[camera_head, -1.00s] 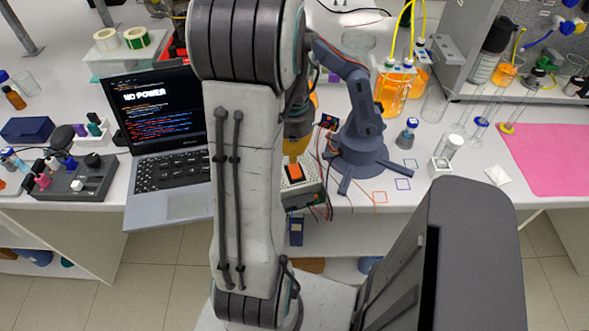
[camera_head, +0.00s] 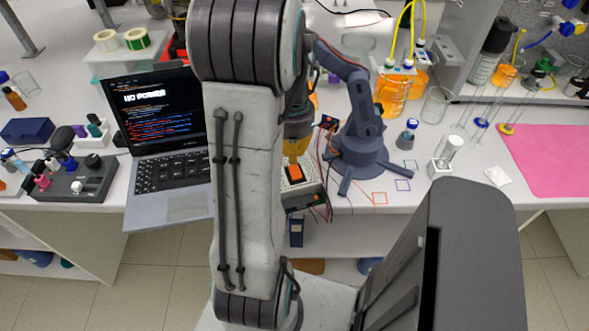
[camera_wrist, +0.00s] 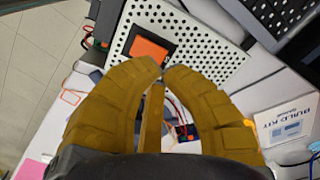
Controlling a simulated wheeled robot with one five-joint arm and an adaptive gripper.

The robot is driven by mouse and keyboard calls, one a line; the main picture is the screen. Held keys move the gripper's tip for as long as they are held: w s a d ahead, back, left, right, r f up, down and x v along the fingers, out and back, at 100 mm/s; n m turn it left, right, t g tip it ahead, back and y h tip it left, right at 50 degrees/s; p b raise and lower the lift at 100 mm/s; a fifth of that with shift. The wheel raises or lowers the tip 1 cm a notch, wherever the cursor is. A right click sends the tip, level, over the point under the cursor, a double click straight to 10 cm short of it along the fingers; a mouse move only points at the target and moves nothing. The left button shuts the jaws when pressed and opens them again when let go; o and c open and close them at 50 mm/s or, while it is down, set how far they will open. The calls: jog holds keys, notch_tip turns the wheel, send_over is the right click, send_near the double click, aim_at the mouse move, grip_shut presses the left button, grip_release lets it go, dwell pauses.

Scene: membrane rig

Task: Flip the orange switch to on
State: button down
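The orange switch (camera_head: 295,174) sits in a dark frame on top of a white perforated box (camera_head: 311,189) at the front of the bench. In the wrist view the orange switch (camera_wrist: 150,49) lies just beyond my fingertips, and the perforated plate (camera_wrist: 205,48) spreads around it. My gripper (camera_head: 294,160) points down, just above the switch's far edge in the head view. In the wrist view my gripper's (camera_wrist: 162,69) yellow-brown fingers come together at the tips, with nothing held between them. I cannot tell whether the tips touch the switch. My arm hides part of the box's left side.
A laptop (camera_head: 165,140) reading "NO POWER" stands left. A small blue-grey robot arm (camera_head: 365,135) stands close to the right of the box, with loose wires between. Orange-filled bottles (camera_head: 392,92) stand behind it. A pink mat (camera_head: 550,160) lies far right.

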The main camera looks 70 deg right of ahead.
aim_at(293, 166)
jog(key=shift+f+b, duration=1.7)
jog(key=shift+f, duration=0.25)
dwell(1.3)
jog(key=shift+r, duration=0.2)
jog(key=shift+r+p, duration=2.9)
jog(key=shift+r, duration=0.5)
